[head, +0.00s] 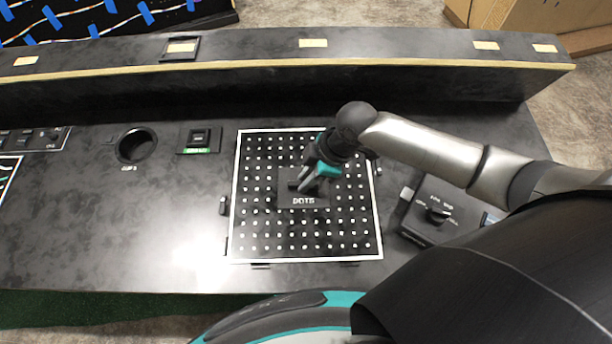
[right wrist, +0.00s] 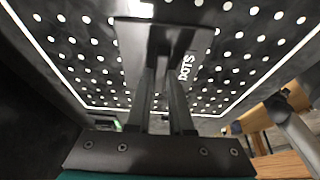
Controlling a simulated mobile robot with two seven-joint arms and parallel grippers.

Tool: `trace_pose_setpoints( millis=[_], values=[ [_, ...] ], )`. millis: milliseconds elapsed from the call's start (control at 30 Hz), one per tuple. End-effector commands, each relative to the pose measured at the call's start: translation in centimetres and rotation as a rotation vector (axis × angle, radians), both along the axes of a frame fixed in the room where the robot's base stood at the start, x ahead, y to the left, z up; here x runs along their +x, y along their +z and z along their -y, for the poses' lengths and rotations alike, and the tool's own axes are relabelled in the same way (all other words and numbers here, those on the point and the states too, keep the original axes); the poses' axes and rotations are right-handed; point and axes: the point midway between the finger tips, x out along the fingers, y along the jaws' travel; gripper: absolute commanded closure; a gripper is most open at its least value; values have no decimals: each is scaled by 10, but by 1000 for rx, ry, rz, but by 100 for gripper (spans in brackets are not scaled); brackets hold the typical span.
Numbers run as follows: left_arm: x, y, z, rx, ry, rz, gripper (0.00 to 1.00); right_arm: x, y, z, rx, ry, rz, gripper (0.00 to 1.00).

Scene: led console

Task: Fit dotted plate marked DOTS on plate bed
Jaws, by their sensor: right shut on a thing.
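The dotted plate (head: 262,228) is a black square with rows of white dots, a white border and the word DOTS on a raised middle block. It also fills most of the right wrist view (right wrist: 232,62). My right gripper (head: 304,183) is shut on the plate's middle grip, with its two fingers (right wrist: 167,50) reaching the block beside the DOTS label. The plate bed is hidden under the plate; small dark clips (head: 223,206) show around the plate's edges. I cannot tell whether the plate lies flat in the bed or slightly above it. My left gripper is not in view.
A knob box (head: 435,212) stands close to the plate's right side, under my right arm. A green-labelled switch (head: 199,140) and a round cup hole (head: 136,146) lie to the left. A raised ledge (head: 250,80) runs along the back. The console top at left front is clear.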

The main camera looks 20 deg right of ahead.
Motion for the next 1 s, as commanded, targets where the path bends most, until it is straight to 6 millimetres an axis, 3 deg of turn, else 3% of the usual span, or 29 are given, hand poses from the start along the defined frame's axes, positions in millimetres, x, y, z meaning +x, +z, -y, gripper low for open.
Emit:
trace_pose_setpoints(
  millis=[33, 333, 667, 767, 1000],
  values=[
    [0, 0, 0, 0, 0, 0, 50, 1, 2, -1, 3, 0, 4, 78],
    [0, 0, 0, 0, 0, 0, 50, 1, 1, 0, 2, 0, 1, 45],
    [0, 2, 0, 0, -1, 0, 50, -1, 4, 3, -3, -1, -2, 45],
    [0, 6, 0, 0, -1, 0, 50, -2, 16, 7, -3, 1, 0, 45],
    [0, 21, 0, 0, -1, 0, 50, -7, 69, 28, -3, 0, 4, 45]
  ],
)
